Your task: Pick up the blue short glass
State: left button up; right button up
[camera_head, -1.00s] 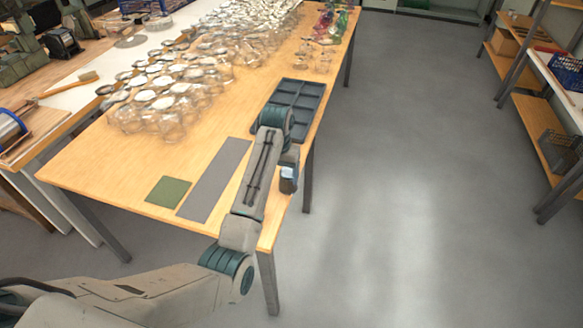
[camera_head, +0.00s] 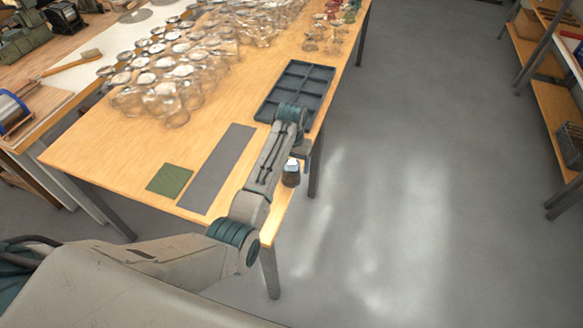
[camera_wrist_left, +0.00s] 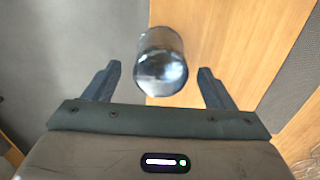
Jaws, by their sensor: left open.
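A short, see-through glass with a grey-blue tint (camera_wrist_left: 161,58) shows in the left wrist view, centred ahead of my left gripper (camera_wrist_left: 160,70). The gripper is open. One finger is on each side of the glass in the picture, with a visible gap on both sides. The glass appears close to the table edge. In the head view my left arm reaches over the table's right edge, and its hand (camera_head: 291,174) hangs at that edge. I cannot clearly pick out the glass there. My right gripper is not in view.
The wooden table (camera_head: 100,155) holds a dark divided tray (camera_head: 268,104), a grey strip (camera_head: 215,170), a green mat (camera_head: 169,179) and many clear glasses (camera_head: 170,100) at the back left. Small coloured glasses (camera_head: 335,18) stand at the far end. Open floor lies right; shelves (camera_head: 557,110) stand beyond.

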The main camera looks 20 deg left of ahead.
pick_arm(q)
notch_tip(320, 180, down, 2)
jog(key=shift+f+p, duration=0.15)
jog(key=shift+p, duration=0.15)
jog(key=shift+f, duration=0.45)
jog(key=c, duration=1.3)
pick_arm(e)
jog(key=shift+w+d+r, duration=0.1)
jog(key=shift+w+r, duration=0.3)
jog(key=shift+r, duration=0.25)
pick_arm(q)
jog(key=shift+r, duration=0.15)
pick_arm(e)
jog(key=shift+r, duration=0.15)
